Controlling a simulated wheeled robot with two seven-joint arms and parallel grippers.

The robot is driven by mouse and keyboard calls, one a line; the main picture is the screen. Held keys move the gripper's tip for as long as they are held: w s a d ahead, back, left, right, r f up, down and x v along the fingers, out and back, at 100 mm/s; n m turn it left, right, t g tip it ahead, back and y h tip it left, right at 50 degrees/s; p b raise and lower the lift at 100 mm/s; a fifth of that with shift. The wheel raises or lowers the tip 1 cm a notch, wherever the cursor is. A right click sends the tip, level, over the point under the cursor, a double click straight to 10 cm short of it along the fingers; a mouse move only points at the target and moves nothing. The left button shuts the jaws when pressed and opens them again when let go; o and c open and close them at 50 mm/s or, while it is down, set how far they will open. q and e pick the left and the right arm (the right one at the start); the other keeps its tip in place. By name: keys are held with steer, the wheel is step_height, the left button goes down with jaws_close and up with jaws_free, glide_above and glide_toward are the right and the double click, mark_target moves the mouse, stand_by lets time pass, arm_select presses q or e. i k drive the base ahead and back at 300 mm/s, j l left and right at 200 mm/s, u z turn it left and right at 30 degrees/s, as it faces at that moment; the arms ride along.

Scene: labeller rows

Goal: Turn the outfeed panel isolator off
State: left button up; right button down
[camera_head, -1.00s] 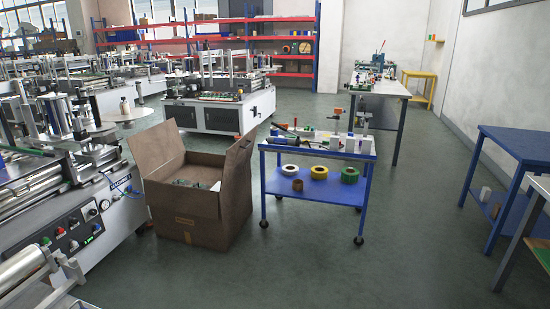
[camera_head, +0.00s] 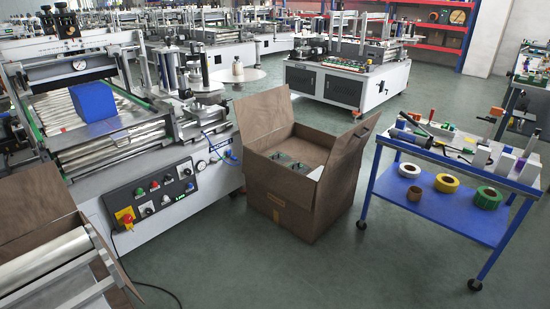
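A dark control panel (camera_head: 158,198) is on the front of the near labelling machine (camera_head: 150,125), at the left. A red and yellow switch (camera_head: 126,218) sits at the panel's left end and looks like an isolator. Its handle position is too small to tell, and I cannot read whether this is the outfeed panel. Several small buttons and a green-lit display (camera_head: 181,197) sit to its right. Neither of my grippers is in view.
An open cardboard box (camera_head: 300,185) stands on the floor right of the machine. A blue cart (camera_head: 440,205) with tools and tape rolls is further right. Another cardboard box (camera_head: 40,205) and rollers (camera_head: 45,265) fill the lower left. A cable lies on the floor. Floor at centre front is clear.

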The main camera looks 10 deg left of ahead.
mark_target(127, 219)
steer(key=i+u, duration=0.3)
steer(key=u, duration=0.15)
steer(key=i+l+u, duration=0.1)
steer(key=i+u, duration=0.15)
steer(key=u, duration=0.15)
steer(key=i+l+u, duration=0.2)
steer(key=u, duration=0.25)
steer(key=i+l, duration=0.2)
steer(key=l, duration=0.15)
steer(key=i+l+u, duration=0.1)
steer(key=l, duration=0.3)
steer(key=i+l, duration=0.3)
